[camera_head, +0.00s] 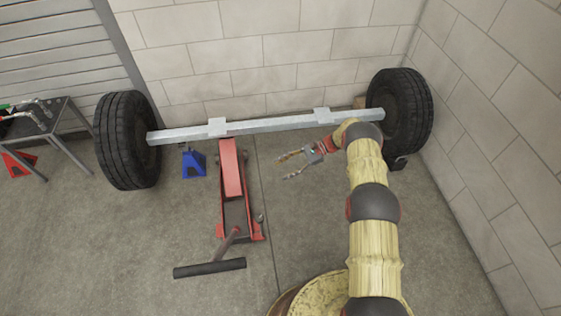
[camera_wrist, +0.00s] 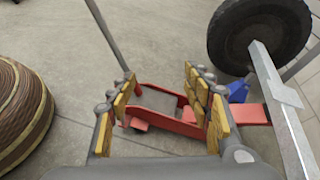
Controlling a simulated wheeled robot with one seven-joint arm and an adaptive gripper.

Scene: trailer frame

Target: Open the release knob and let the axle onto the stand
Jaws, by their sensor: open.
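The grey axle (camera_head: 270,125) spans two black wheels in the head view. A blue stand (camera_head: 194,163) is on the floor below its left part; I cannot tell whether they touch. The red floor jack (camera_head: 231,168) reaches under the axle, right of the stand. A small grey knob-like piece (camera_head: 260,217) shows at the jack's rear right side. My gripper (camera_head: 283,168) is open and empty, right of the jack and apart from it. In the wrist view the jack (camera_wrist: 158,103) shows beyond the open fingers; the knob is not clear there.
The jack's black handle bar (camera_head: 210,268) lies toward the front. A tyre (camera_head: 127,140) is at left, another (camera_head: 400,112) at right near the block wall.

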